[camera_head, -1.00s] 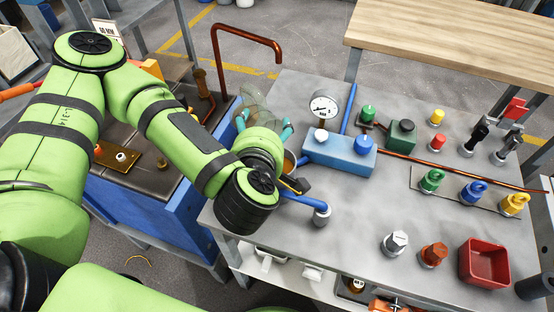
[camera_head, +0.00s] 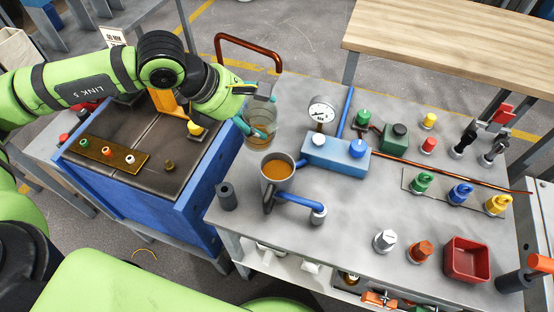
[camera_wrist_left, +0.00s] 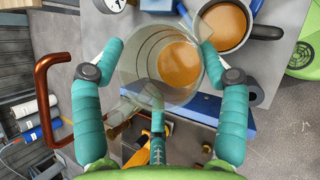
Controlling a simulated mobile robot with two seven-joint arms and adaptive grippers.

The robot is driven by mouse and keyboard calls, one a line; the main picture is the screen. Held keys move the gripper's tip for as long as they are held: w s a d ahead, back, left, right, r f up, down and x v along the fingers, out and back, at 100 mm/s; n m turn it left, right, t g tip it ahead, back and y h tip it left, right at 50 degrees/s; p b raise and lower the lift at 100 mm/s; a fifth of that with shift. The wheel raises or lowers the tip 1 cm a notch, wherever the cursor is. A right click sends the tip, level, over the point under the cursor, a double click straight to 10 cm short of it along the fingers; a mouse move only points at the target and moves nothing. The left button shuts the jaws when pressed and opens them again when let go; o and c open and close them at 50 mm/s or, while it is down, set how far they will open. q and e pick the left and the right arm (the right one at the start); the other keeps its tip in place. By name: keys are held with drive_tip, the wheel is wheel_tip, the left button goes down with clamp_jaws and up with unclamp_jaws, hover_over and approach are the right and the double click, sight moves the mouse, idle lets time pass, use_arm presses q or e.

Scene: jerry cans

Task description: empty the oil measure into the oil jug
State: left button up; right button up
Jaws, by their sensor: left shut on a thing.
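The oil measure (camera_head: 262,125) is a clear beaker with amber oil low in it. My right gripper is out of view.
A blue block with a gauge (camera_head: 325,150) stands right of the jug. A blue lever (camera_head: 298,200) lies in front of it and a dark cylinder (camera_head: 227,197) left of it. A red bin (camera_head: 467,262) is at the right. A copper pipe (camera_head: 248,42) arches behind the measure.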

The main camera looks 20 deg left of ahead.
use_arm(q)
drive_tip(key=shift+w+d+r, duration=0.15)
drive_tip(key=shift+r, duration=0.05)
drive_tip(key=shift+r+p, duration=0.3)
drive_tip(key=shift+r, duration=1)
